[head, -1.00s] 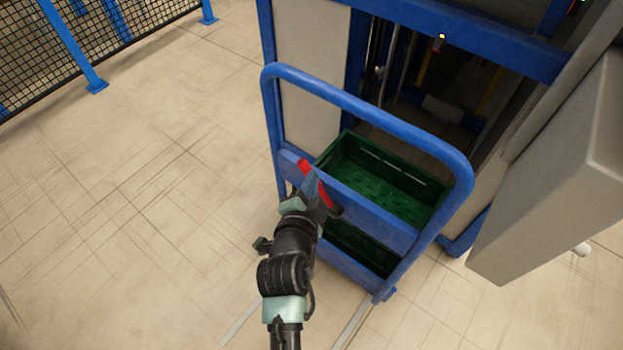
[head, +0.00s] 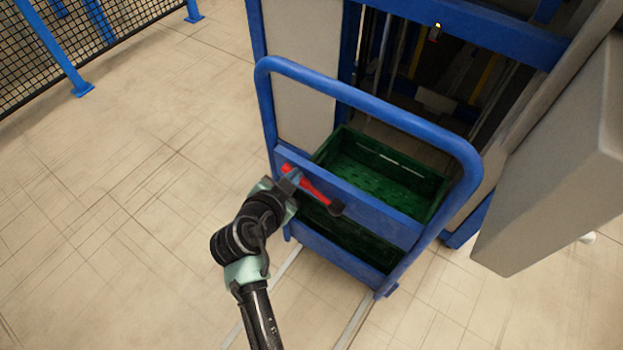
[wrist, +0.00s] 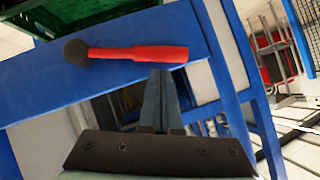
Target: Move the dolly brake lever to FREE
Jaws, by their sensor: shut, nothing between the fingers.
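The dolly (head: 375,105) is a blue frame with a looped handle. Its brake lever (head: 315,190) is a red bar with a dark round knob, set against the blue cross panel. It slants down to the right, with the knob at its lower right end. In the wrist view the lever (wrist: 140,54) lies nearly level, knob to the left. My gripper (head: 291,174) is shut and empty at the lever's upper left end. In the wrist view its closed fingertips (wrist: 160,73) sit just below the red bar; I cannot tell if they touch it. No FREE marking is legible.
A green crate (head: 437,187) rides on the dolly behind the panel, with another green crate below. A blue-framed machine (head: 470,38) stands behind, and a grey box (head: 560,170) at right. Floor at left is open up to a mesh fence (head: 22,62).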

